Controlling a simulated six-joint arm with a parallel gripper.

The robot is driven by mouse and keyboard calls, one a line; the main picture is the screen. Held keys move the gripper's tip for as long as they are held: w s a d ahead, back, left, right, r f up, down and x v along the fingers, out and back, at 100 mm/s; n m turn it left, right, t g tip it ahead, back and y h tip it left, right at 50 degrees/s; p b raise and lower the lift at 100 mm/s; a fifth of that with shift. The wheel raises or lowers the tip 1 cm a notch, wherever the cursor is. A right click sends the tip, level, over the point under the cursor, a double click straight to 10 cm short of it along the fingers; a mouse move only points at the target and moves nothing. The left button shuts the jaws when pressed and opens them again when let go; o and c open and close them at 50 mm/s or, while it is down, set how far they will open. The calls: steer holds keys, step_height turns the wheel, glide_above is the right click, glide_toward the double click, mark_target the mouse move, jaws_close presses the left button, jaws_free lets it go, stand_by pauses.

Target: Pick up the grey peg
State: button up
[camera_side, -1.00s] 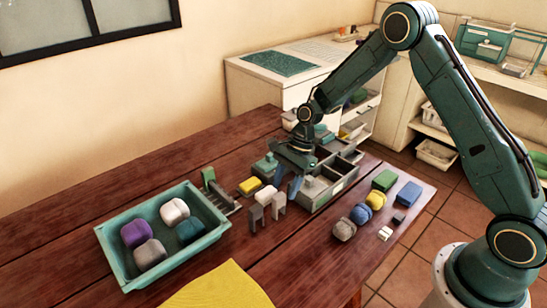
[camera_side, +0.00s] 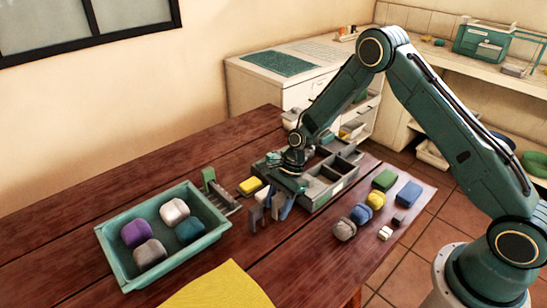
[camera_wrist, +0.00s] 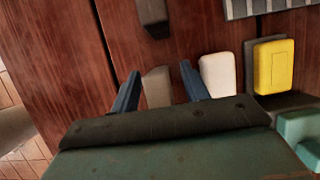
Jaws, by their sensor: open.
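Two upright grey pegs stand on the table; one grey peg (camera_side: 256,217) is at the front and the other is at my gripper. My gripper (camera_side: 278,204) is lowered at the second peg, its blue fingers spread. In the wrist view, the fingertips of my gripper (camera_wrist: 160,71) are apart, with a grey peg (camera_wrist: 158,88) between them and a gap on each side. The other, darker-looking peg (camera_wrist: 152,12) shows beyond the fingertips. In the side view the fingers partly hide the second peg.
A white block (camera_wrist: 218,75) sits close beside one finger, with a yellow block (camera_wrist: 273,66) past it. A compartment box (camera_side: 345,182) is behind the gripper. A teal tray (camera_side: 119,268) stands left; several blocks and sponges lie right.

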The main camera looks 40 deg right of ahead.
steer(key=shift+a+f, duration=0.15)
steer(key=shift+f, duration=0.15)
jaws_close()
stand_by(0.3)
steer(key=shift+r, duration=0.15)
step_height(320, 180, up, 20)
stand_by(0.8)
stand_by(0.5)
